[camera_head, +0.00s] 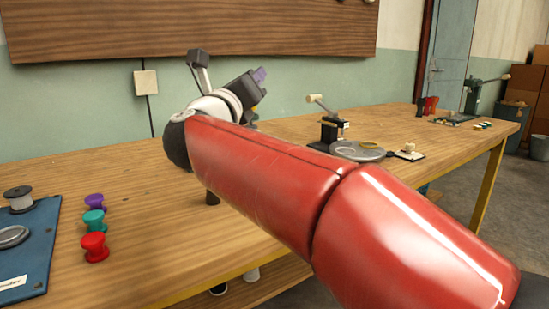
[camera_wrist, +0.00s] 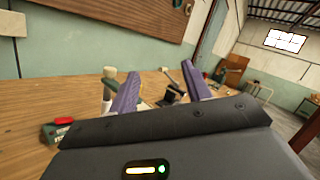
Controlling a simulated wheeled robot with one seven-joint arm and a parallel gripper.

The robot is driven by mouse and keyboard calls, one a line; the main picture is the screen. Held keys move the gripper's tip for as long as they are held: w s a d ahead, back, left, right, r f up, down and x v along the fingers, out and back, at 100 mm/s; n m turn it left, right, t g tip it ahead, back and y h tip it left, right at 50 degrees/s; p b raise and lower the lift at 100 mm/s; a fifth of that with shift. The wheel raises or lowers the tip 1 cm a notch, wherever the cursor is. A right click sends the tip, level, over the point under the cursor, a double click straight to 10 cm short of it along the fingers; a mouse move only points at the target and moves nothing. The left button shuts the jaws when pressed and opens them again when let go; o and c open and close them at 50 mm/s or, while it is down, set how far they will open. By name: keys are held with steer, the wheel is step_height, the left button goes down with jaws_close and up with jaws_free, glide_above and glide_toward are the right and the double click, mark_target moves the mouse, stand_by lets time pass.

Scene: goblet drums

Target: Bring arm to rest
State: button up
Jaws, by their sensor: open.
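My red arm reaches from the lower right across the wooden table (camera_head: 140,245) in the head view. My gripper (camera_head: 262,76) is at its far end, above the table and in front of the wall, with a purple finger showing. In the wrist view the two purple fingers of my gripper (camera_wrist: 158,72) stand wide apart with nothing held between them. Part of the table behind my arm is hidden.
A purple drum (camera_head: 95,201), a teal drum (camera_head: 94,222) and a red drum (camera_head: 95,247) stand beside a blue board (camera_head: 38,250) at left. A lever device (camera_head: 331,130) and a grey disc (camera_head: 358,152) stand right of my gripper. A wooden board (camera_head: 190,28) hangs on the wall.

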steer(key=s+d+f+n+g+y, duration=0.1)
steer(key=s+d+f+n+g, duration=0.4)
steer(key=s+d+f+n, duration=0.2)
steer(key=s+d+f+n+g+y+p, duration=0.1)
steer(key=s+d+f+n+g, duration=0.4)
steer(key=s+f+n, duration=0.6)
steer(key=s+d+f+n+g+y+p, duration=0.1)
steer(key=s+d+f+n+g+y, duration=0.2)
steer(key=s+d+f+n, duration=0.6)
step_height(320, 180, down, 8)
steer(key=s+n+g, duration=0.1)
steer(key=n, duration=0.5)
steer(key=shift+g, duration=0.4)
steer(key=shift+r, duration=0.15)
steer(key=shift+c, duration=0.3)
